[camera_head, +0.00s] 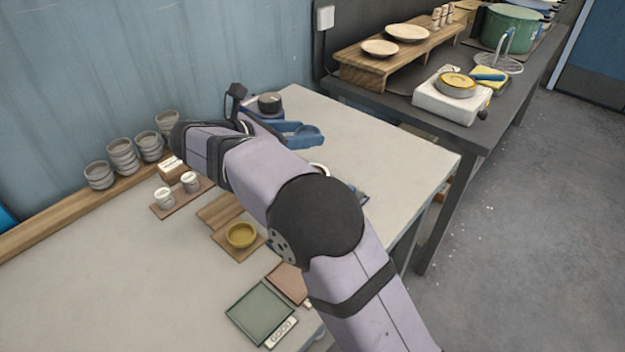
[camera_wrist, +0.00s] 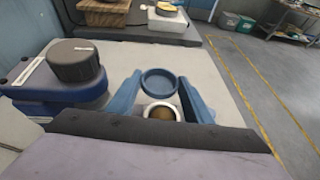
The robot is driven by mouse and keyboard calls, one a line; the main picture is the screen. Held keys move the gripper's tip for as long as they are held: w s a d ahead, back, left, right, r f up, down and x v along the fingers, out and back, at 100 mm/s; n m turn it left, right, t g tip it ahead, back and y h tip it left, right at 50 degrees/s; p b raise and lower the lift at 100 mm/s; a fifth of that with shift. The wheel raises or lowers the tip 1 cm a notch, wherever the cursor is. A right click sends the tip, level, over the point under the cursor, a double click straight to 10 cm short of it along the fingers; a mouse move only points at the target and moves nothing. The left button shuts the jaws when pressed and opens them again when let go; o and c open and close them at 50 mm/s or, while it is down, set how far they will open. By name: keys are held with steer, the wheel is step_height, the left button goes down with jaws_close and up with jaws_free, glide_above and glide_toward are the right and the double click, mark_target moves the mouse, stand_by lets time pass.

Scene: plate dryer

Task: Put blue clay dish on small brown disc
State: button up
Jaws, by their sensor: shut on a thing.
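My gripper (camera_wrist: 160,82) has two blue fingers and is shut on the blue clay dish (camera_wrist: 160,90), a shallow round dish held by its sides. The dish also shows in the head view (camera_head: 311,135), near the gripper (camera_head: 303,132), over the far right part of the pale table. In the wrist view a brown round surface (camera_wrist: 163,114) inside a white ring (camera_wrist: 148,110) lies just below and nearer than the dish. The gripper body hides its near edge. In the head view my arm mostly hides that white ring (camera_head: 320,168).
A dark cylinder on a blue base (camera_wrist: 75,62) stands close left of the gripper in the wrist view. A dark bench (camera_head: 370,95) stands beyond.

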steer(key=shift+s+d+f, duration=0.15)
steer(key=shift+s+f, duration=0.15)
steer(key=shift+f, duration=1.05)
steer(key=shift+s+d+f, duration=0.15)
steer(key=shift+s+f, duration=0.15)
steer(key=shift+f, duration=1.1)
steer(key=shift+s+d+f, duration=0.15)
steer(key=shift+s+f, duration=0.15)
steer(key=shift+f, duration=1.05)
steer(key=shift+f, duration=0.1)
steer(key=o, duration=1.1)
steer(key=shift+s+a+r, duration=0.1)
steer(key=shift+a+r, duration=0.05)
steer(key=shift+r, duration=0.05)
steer(key=v, duration=1.1)
steer(key=shift+a+b, duration=0.35)
steer(key=shift+b, duration=0.05)
steer(key=shift+d+r+m, duration=0.1)
steer(key=shift+d+m, duration=0.05)
steer(key=shift+m, duration=0.15)
